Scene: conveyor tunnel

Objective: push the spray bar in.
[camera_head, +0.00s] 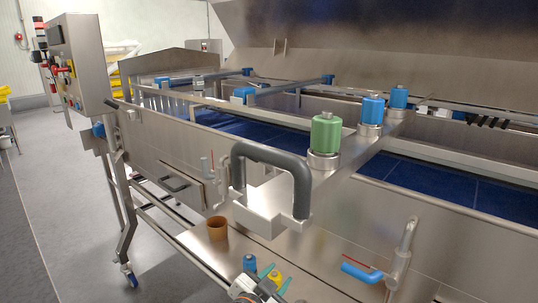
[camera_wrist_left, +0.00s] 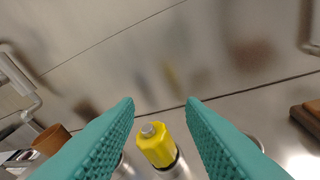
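The spray bar (camera_head: 325,178) is a flat metal bar with a green cap (camera_head: 326,133) on top. Its front end, with a thick grey loop handle (camera_head: 275,160), sticks out past the machine's front wall. My left gripper (camera_head: 276,279) is low at the bottom of the head view, in front of and below the handle. In the left wrist view its teal fingers (camera_wrist_left: 160,103) are apart with nothing between the tips. The spray bar cannot be made out in that view. My right gripper is not in view.
A yellow-capped item (camera_wrist_left: 155,145) shows beyond my left fingers, with a blue-capped one (camera_head: 249,263) beside it. A brown cup (camera_head: 217,230) stands on the metal shelf. A blue-handled valve (camera_head: 362,272) is at right. Blue-capped bars (camera_head: 372,110) lie farther along the conveyor (camera_head: 410,175).

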